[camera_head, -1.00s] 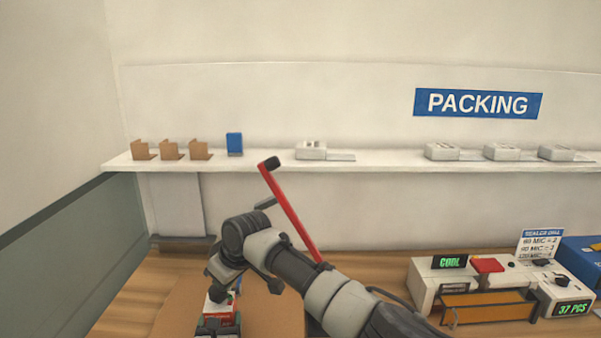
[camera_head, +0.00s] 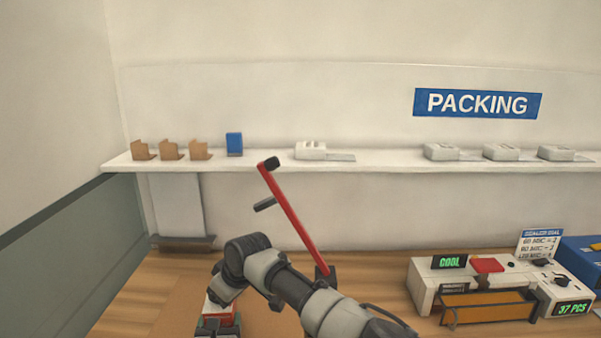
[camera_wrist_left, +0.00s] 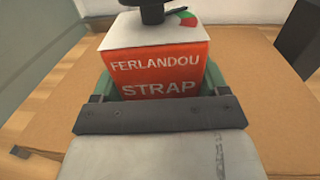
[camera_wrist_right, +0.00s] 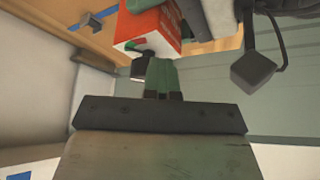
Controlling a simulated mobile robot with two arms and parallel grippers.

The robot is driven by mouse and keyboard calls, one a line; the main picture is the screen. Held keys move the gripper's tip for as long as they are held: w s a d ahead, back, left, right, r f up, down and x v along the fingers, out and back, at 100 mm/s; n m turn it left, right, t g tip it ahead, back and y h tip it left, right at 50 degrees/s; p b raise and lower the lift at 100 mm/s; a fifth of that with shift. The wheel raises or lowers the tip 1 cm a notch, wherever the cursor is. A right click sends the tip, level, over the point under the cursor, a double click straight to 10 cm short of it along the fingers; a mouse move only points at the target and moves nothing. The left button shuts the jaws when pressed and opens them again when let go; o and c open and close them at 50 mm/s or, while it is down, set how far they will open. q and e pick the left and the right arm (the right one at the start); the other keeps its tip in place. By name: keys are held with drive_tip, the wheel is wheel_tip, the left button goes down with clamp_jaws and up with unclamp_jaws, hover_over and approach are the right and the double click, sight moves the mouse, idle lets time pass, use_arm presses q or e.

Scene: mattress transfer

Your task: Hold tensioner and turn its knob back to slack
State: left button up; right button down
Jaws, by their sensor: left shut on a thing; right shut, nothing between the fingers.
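The tensioner is a red box marked FERLANDOU STRAP (camera_wrist_left: 158,70) with a white top, a black knob (camera_wrist_left: 151,10) and a small red and green dial (camera_wrist_left: 186,17). It stands upright on brown cardboard. My left gripper (camera_head: 217,325) is shut on the box, its green fingers at either side. In the right wrist view, the red box (camera_wrist_right: 160,22) and its black knob (camera_wrist_right: 138,68) show upside down. My right gripper (camera_wrist_right: 160,64) is shut and empty, with its fingertips close beside the knob. I cannot tell whether they touch it. In the head view its fingers are hidden.
A red lever (camera_head: 293,220) with a black end rises behind my right arm. A white sealer machine (camera_head: 430,285) stands at the right, with a blue box (camera_head: 585,262) beside it. A white shelf (camera_head: 270,163) with small items runs along the wall. Bare wood lies left of the cardboard.

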drive_tip(key=shift+w+d+f, duration=0.15)
drive_tip(key=shift+d+f, duration=0.15)
drive_tip(key=shift+w+d, duration=0.6)
drive_tip(key=shift+w, duration=0.45)
idle(0.7)
wheel_tip(320, 180, up, 6)
drive_tip(key=shift+d+r, duration=0.2)
drive_tip(key=shift+d, duration=0.05)
idle(0.6)
